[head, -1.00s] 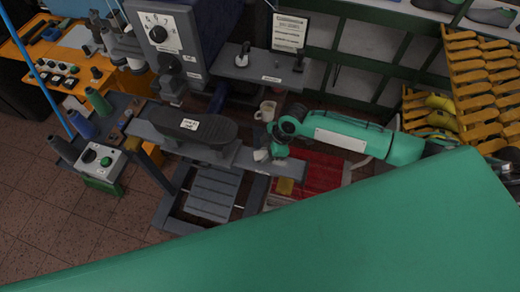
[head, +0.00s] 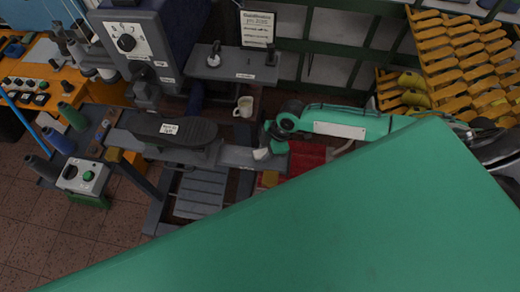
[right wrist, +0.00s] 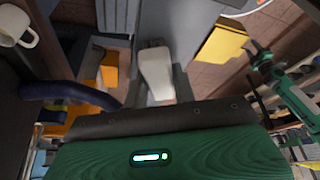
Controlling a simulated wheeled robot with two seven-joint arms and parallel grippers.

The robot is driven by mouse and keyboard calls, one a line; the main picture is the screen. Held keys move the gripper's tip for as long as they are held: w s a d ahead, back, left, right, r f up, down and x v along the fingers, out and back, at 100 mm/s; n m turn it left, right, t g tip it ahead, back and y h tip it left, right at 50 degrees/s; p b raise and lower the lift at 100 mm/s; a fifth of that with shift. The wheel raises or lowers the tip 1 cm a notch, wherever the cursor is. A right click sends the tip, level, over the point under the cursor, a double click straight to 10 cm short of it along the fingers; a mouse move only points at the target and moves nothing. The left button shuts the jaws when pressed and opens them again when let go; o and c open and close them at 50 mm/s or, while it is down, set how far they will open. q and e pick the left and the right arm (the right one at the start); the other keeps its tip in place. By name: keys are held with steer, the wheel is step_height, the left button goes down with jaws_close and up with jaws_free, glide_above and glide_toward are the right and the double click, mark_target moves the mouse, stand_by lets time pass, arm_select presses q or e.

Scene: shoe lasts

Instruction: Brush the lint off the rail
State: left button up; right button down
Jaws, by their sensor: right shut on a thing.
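The rail (head: 228,156) is a flat grey bar running left to right below the grey machine, with a dark sole-shaped piece (head: 180,133) over its left part. My right gripper (head: 273,147) is over the rail's right end, shut on a small pale object, apparently the brush (head: 261,154). In the right wrist view the pale, narrow brush (right wrist: 157,74) shows against the grey rail (right wrist: 168,18). Its bristles and the finger contact are hidden, and I cannot tell whether it touches the rail. I cannot make out any lint. My left gripper is not in view.
A white mug (head: 244,106) stands behind the rail. A grey shelf (head: 232,68) is above it. A red crate (head: 307,157) is beside the rail's right end. A control box with a green button (head: 84,177) and several spools stand at left. A large green surface hides the front.

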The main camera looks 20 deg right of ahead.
steer(key=shift+s+d, duration=0.5)
steer(key=shift+d, duration=0.25)
steer(key=shift+s+d, duration=0.5)
steer(key=shift+d, duration=0.25)
steer(key=shift+s+d, duration=0.5)
steer(key=shift+d, duration=0.25)
steer(key=shift+w+r, duration=0.1)
steer(key=shift+a, duration=0.15)
